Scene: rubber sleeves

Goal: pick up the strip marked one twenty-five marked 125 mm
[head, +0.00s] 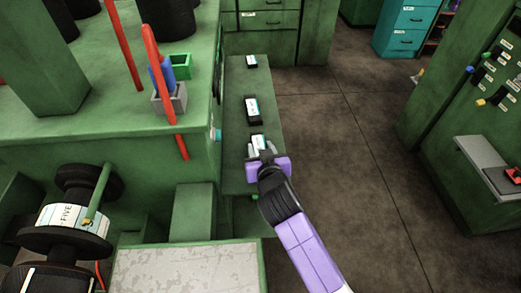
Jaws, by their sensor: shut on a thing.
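Three dark strips with white labels lie in a row along a narrow green bench (235,85). The far strip (251,61) and the middle strip (252,108) lie apart from my gripper. My purple gripper (261,148) is over the near end of the row, shut on the nearest strip (257,138). Its fingers and body hide part of that strip. The label print is too small to read, so I cannot tell which strip is marked 125 mm. I cannot tell whether the held strip touches the bench.
A large green machine with red pipes (124,45) stands left of the bench. A grey box (169,98) and a green bin (180,66) sit on it. Dark rollers (65,240) are at lower left. Open floor (345,150) lies right, before a green control panel (480,110).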

